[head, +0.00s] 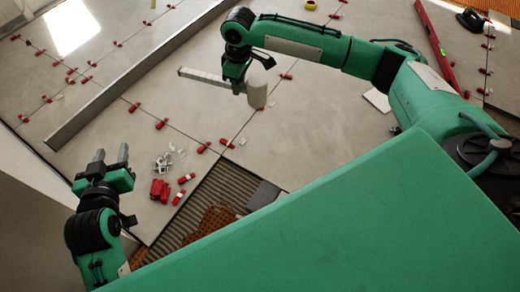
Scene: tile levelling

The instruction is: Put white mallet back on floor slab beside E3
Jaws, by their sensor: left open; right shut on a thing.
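The white mallet (257,95) is in my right gripper (239,88), near the top middle of the head view. Its pale handle (203,77) points left and its cylindrical head is to the right of the fingers. My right gripper is shut on it. I cannot tell whether the mallet touches the floor slab (310,125) below. My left gripper (111,156) is open and empty at the lower left, over the slabs. No E3 marking is legible, so I cannot tell which slab or joint it is.
Red levelling wedges (160,190) lie in a pile beside white clips (163,160), and more line the joints. A ribbed adhesive bed (220,192) lies uncovered at the lower middle. A long grey bar (120,88) and a red level (435,45) lie on the slabs.

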